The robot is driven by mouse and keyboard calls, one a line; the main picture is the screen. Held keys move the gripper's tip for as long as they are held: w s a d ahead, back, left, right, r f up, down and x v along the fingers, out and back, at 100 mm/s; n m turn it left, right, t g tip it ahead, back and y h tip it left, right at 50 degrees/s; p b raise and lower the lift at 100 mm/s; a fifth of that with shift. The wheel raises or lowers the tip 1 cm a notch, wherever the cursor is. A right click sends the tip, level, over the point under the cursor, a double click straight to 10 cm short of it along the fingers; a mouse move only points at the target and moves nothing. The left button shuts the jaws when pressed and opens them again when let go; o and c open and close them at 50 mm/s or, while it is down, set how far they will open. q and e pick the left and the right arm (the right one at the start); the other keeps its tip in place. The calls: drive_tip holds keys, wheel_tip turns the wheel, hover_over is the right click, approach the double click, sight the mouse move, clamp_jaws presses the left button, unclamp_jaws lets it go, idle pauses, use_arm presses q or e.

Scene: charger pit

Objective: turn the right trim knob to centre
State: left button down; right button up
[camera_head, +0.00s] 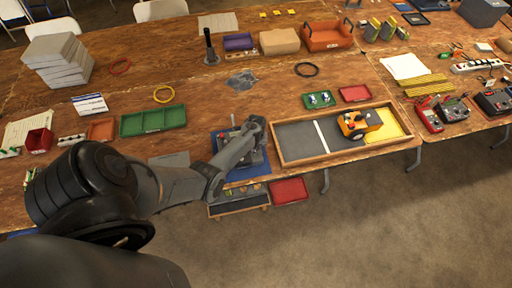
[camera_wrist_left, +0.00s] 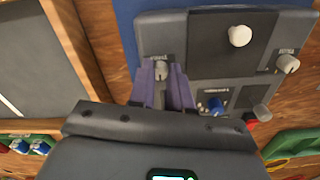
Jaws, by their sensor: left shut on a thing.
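The dark grey control box (camera_head: 243,152) lies on a blue mat (camera_head: 262,170) at the table's front edge, partly covered by my left arm. My left gripper (camera_wrist_left: 162,72) is shut on a small grey knob (camera_wrist_left: 161,66), one purple finger on each side. This knob is on the side of the box nearest the wood-framed tray, the right side in the head view. Its pointer direction and label are too small to read. A similar grey knob (camera_wrist_left: 287,63) is at the box's opposite side. In the head view the fingertips are hidden. My right gripper is not in view.
The box also carries a white round knob (camera_wrist_left: 240,36), a blue knob (camera_wrist_left: 215,105) and a darker grey knob (camera_wrist_left: 262,112) close to the fingers. The wood-framed tray (camera_head: 279,148) with an orange toy vehicle (camera_head: 352,124) stands right of the box.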

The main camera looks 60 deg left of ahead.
use_arm(q)
drive_tip(key=c, duration=1.3)
unclamp_jaws()
drive_tip(key=shift+c, duration=0.2)
drive_tip(key=shift+r, duration=0.1)
wheel_tip(320, 180, up, 11)
drive_tip(key=p, duration=0.2)
drive_tip(key=shift+f, duration=0.2)
